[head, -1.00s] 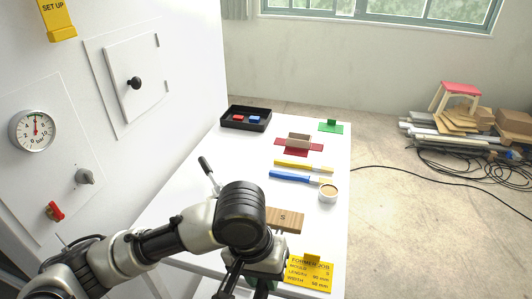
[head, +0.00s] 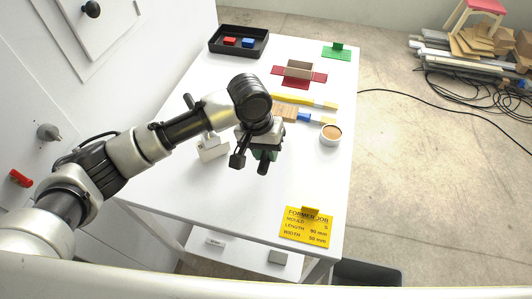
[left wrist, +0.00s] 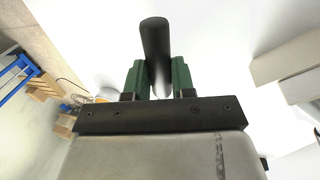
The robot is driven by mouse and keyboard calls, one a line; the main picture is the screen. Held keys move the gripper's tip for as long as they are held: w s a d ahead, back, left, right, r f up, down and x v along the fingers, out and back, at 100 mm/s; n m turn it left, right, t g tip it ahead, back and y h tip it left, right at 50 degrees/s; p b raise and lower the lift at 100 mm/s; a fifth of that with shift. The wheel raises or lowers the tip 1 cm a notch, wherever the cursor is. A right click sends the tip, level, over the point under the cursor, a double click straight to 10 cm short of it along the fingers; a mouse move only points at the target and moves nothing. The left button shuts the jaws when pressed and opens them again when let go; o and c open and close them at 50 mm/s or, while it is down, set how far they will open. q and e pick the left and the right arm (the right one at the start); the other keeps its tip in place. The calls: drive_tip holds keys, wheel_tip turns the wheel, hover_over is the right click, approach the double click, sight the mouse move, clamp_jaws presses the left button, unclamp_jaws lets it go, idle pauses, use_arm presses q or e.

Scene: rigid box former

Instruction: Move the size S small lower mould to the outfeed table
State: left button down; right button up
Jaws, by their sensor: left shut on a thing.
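The small lower mould (head: 285,113) is a wooden block, partly hidden behind my left gripper in the head view. In the left wrist view the green fingers (left wrist: 158,80) close around the black handle (left wrist: 155,42). The wooden part is hidden there. My right gripper is not in view. I cannot tell which surface is the outfeed table.
The white table (head: 235,195) also carries a black tray (head: 265,52), a dark red piece (head: 282,77), brushes, a round pot (head: 330,136) and a yellow job sign (head: 307,232). A white block (head: 213,150) stands left of the gripper. The table's front middle is clear.

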use_arm(q)
drive_tip(key=shift+w+f, duration=0.35)
drive_tip(key=shift+w, duration=0.2)
wheel_tip(320, 180, down, 3)
drive_tip(key=shift+f+p, duration=0.1)
drive_tip(key=shift+p, duration=0.35)
drive_tip(key=shift+f, duration=0.3)
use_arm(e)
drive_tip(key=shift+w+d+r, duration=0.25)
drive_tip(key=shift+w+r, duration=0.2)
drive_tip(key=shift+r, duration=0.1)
use_arm(q)
drive_tip(key=c, duration=1.2)
unclamp_jaws()
drive_tip(key=shift+f, duration=0.15)
drive_tip(key=r, duration=0.4)
drive_tip(key=a+r, duration=0.1)
drive_tip(key=r, duration=0.3)
drive_tip(key=a+r+b, duration=0.1)
drive_tip(key=r, duration=0.3)
drive_tip(key=shift+w+a, duration=0.15)
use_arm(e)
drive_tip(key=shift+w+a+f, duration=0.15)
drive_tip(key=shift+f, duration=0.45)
